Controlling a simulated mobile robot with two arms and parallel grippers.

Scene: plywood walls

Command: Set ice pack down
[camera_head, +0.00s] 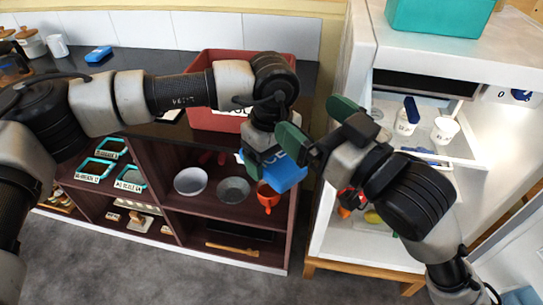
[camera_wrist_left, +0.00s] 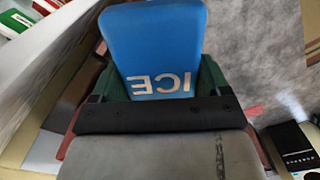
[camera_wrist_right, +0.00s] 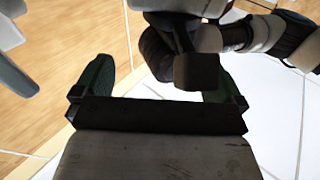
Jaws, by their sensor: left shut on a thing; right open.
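The blue ice pack (camera_head: 285,176) with white lettering is held by my left gripper (camera_head: 264,158), in front of the dark shelf unit and below the red bin. In the left wrist view the ice pack (camera_wrist_left: 155,40) fills the space between the green fingers, with "ICE" readable upside down. My left gripper is shut on it and holds it in the air. My right gripper (camera_head: 318,124) is just right of the ice pack, its green fingers apart. In the right wrist view the right gripper (camera_wrist_right: 160,88) holds nothing; an arm shows beyond it.
A red bin (camera_head: 304,62) stands on the dark counter (camera_head: 135,82). A small blue item (camera_head: 98,54) and white mug (camera_head: 57,46) are at its far left. An open white cabinet (camera_head: 340,240) stands right.

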